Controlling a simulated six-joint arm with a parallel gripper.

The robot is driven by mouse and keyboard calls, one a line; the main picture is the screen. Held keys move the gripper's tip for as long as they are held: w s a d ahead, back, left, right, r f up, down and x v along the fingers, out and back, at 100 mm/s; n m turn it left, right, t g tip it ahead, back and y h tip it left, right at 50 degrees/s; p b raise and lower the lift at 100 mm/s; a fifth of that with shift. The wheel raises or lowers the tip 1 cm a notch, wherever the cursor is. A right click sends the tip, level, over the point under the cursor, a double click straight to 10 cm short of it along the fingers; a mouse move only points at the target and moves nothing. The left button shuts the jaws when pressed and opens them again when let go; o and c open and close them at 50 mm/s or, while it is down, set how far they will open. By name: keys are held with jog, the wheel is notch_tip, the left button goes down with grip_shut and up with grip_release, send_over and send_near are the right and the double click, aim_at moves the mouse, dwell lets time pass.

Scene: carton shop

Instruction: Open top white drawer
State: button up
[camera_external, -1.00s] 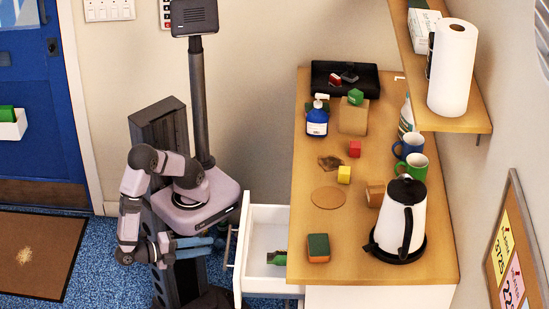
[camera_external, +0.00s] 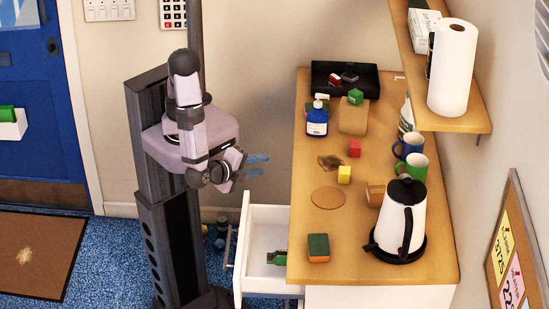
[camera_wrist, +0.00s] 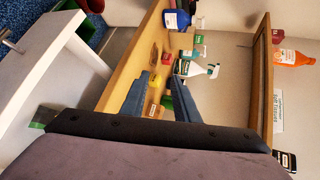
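The top white drawer (camera_external: 262,235) is pulled out to the left from under the wooden counter. A green item (camera_external: 277,257) lies inside it. The drawer also shows at the left of the wrist view (camera_wrist: 45,75), with its handle (camera_wrist: 8,40). In the external view the handle (camera_external: 232,246) is on the drawer's left front. My gripper (camera_external: 258,165) is above and clear of the drawer, its blue fingers apart and pointing right toward the counter. In the wrist view the fingers (camera_wrist: 160,95) are spread with nothing held between them.
The wooden counter (camera_external: 320,220) carries a kettle (camera_external: 396,225), mugs, a blue soap bottle (camera_external: 317,120), small cubes, a sponge (camera_external: 318,247) and a black tray (camera_external: 345,75). A shelf with a paper towel roll (camera_external: 453,68) overhangs the right side. Free floor lies left of the drawer.

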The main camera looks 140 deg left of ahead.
jog(key=w+d+f+m+t+h, duration=0.1)
jog(key=d+f+m+t+h, duration=0.3)
jog(key=f, duration=0.5)
jog(key=m+g+h, duration=0.1)
jog(key=m+h, duration=0.4)
jog(key=h, duration=0.3)
send_near(226, 253)
jog(key=shift+w+a+f+b, duration=0.15)
jog(key=shift+w+f+b, duration=0.05)
jog(key=shift+f+b, duration=0.9)
jog(key=shift+w+a+f+b, duration=0.2)
jog(key=shift+f+b, duration=0.7)
jog(key=shift+f, duration=0.45)
jog(key=shift+w+a+f+b, duration=0.15)
jog(key=shift+f+b, duration=0.85)
jog(key=shift+f, duration=0.2)
grip_shut()
